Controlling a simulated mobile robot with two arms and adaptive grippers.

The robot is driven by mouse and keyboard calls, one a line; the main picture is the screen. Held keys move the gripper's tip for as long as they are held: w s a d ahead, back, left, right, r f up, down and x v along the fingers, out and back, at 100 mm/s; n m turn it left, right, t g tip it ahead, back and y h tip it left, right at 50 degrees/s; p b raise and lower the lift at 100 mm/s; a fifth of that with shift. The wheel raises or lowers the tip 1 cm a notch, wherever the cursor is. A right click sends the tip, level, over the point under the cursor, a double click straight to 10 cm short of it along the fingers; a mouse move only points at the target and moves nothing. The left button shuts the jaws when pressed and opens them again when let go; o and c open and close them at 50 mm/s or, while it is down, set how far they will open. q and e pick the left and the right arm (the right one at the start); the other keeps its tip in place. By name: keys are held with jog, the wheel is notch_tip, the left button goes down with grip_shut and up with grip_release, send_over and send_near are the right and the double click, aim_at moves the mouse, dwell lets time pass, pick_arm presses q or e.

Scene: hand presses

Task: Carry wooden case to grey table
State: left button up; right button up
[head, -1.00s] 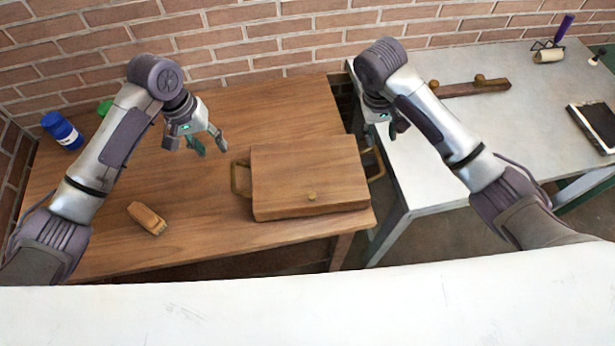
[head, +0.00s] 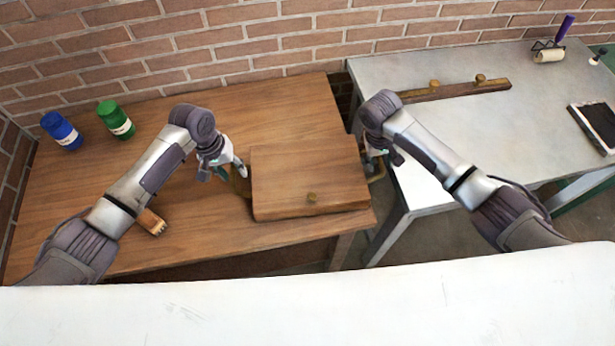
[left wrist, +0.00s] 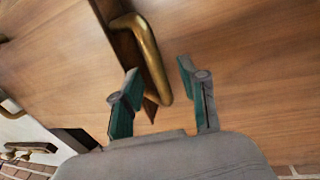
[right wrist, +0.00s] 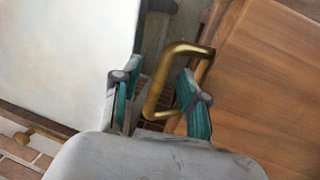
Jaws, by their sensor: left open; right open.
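The wooden case (head: 308,180) lies flat on the brown wooden table (head: 215,240), near its right edge. It has a brass handle on each side. The left handle (left wrist: 148,55) shows in the left wrist view. My left gripper (head: 238,172) is open at that handle, whose lower part lies between the fingers. The right handle (right wrist: 168,80) shows in the right wrist view. My right gripper (head: 374,165) is open, with that handle between its fingers. In the head view the grippers partly hide both handles. The grey table (head: 440,130) stands to the right.
A dark wooden bar with knobs (head: 450,92) lies along the grey table's back left. A brayer (head: 550,50) and a dark framed slab (head: 597,122) are further right. A blue jar (head: 62,130), a green jar (head: 116,119) and a brush (head: 152,221) are on the brown table. The grey table's middle is clear.

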pick_arm(q)
jog(key=shift+d+f, duration=0.15)
jog(key=shift+f, duration=0.35)
pick_arm(e)
jog(key=shift+d+f, duration=0.1)
jog(key=shift+f, duration=0.4)
pick_arm(q)
grip_shut()
pick_arm(e)
grip_shut()
pick_arm(q)
jog(key=shift+r, duration=0.15)
pick_arm(e)
jog(key=shift+r, duration=0.1)
